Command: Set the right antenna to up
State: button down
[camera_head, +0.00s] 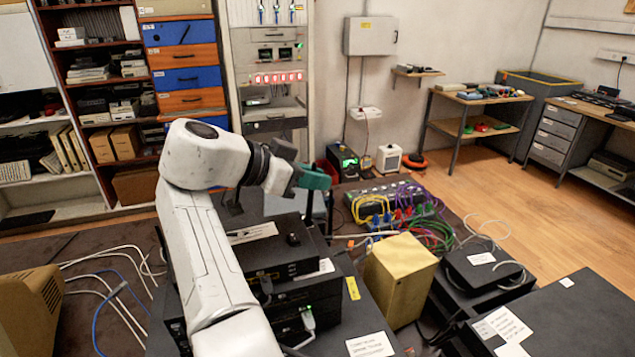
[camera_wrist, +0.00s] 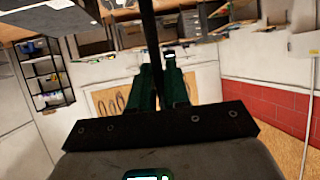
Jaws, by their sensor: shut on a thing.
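My gripper (camera_head: 318,178) has green fingers and is reached out over the back of a stack of black network boxes (camera_head: 270,250). In the wrist view, the green fingers (camera_wrist: 160,84) are shut on a thin black rod, the antenna (camera_wrist: 149,38), which runs up between them and out of the top of the picture. In the head view, a dark upright antenna piece (camera_head: 309,212) shows just below the fingers, at the back right of the stack. A dark piece (camera_head: 234,203) stands at the back left, partly hidden by my arm; I cannot tell if it is the other antenna.
A yellow box (camera_head: 400,275) stands right of the stack. A black router (camera_head: 483,270) lies farther right. Behind are a device with coloured cables (camera_head: 385,205) and loose wires. White and blue cables (camera_head: 110,285) lie at the left. Free floor (camera_head: 540,210) shows at the right.

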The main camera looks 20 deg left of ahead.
jog(key=shift+f, duration=0.1)
jog(key=c, duration=1.2)
grip_release()
jog(key=shift+s+a, duration=0.1)
jog(key=shift+a, duration=0.05)
jog(key=b+v, duration=0.2)
jog(key=v, duration=0.8)
jog(key=shift+s+a+r, duration=0.2)
jog(key=shift+r, duration=0.05)
